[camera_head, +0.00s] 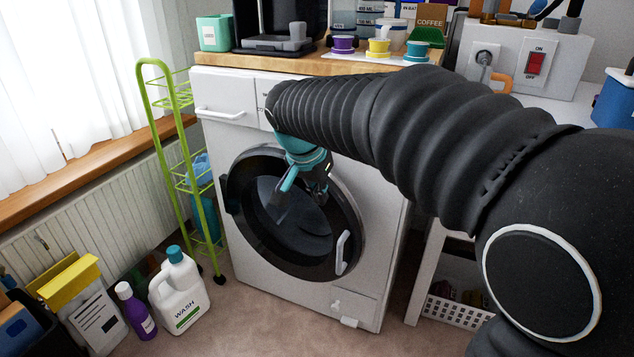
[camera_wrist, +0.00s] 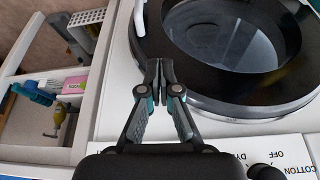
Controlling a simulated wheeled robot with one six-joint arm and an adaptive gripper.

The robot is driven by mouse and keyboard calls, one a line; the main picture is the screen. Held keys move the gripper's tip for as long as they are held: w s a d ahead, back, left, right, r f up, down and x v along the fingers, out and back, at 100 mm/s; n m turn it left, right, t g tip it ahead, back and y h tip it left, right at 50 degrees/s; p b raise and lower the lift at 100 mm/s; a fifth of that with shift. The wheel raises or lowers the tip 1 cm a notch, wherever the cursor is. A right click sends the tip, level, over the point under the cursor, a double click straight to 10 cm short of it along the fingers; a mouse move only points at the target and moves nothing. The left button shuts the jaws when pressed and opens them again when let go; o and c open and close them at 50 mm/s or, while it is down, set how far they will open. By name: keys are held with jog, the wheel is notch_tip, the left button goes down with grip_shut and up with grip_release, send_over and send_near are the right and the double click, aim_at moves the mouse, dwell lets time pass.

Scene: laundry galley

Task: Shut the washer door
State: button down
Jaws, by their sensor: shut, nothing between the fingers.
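The washer (camera_head: 320,300) is white, with a round black-rimmed door (camera_head: 240,225) of dark glass. The door lies flat or nearly flat against the washer's front; I cannot tell whether it is latched. Its white handle (camera_head: 343,252) is at the door's lower right. My gripper (camera_head: 320,197) is in front of the door's upper part, with its fingers together and empty. In the wrist view, my gripper (camera_wrist: 160,68) is beside the black door rim (camera_wrist: 185,85). The handle shows partly at the top edge (camera_wrist: 139,17). My arm hides part of the washer's top right.
A green wire rack (camera_head: 165,125) stands left of the washer. A detergent bottle (camera_head: 180,295) and a purple bottle (camera_head: 134,312) stand on the floor at lower left. A white shelf unit (camera_head: 428,270) with a basket is on the right. The wooden counter (camera_head: 270,66) above holds several items.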

aim_at(340, 187)
jog(key=shift+w+d+f, duration=0.35)
jog(key=shift+w+f, duration=0.1)
jog(key=shift+w, duration=0.3)
jog(key=shift+w+d+f, duration=0.4)
jog(key=shift+w+f, duration=0.05)
jog(key=shift+w, duration=0.3)
jog(key=shift+w+d+f, duration=0.35)
jog(key=shift+w+f, duration=0.1)
jog(key=shift+w, duration=0.3)
jog(key=w+d, duration=0.1)
jog(key=w+p, duration=0.1)
jog(key=w, duration=0.1)
jog(key=shift+d+r, duration=0.15)
jog(key=shift+d, duration=0.2)
jog(key=shift+w+d, duration=0.15)
jog(key=shift+w, duration=0.05)
jog(key=shift+s, duration=0.15)
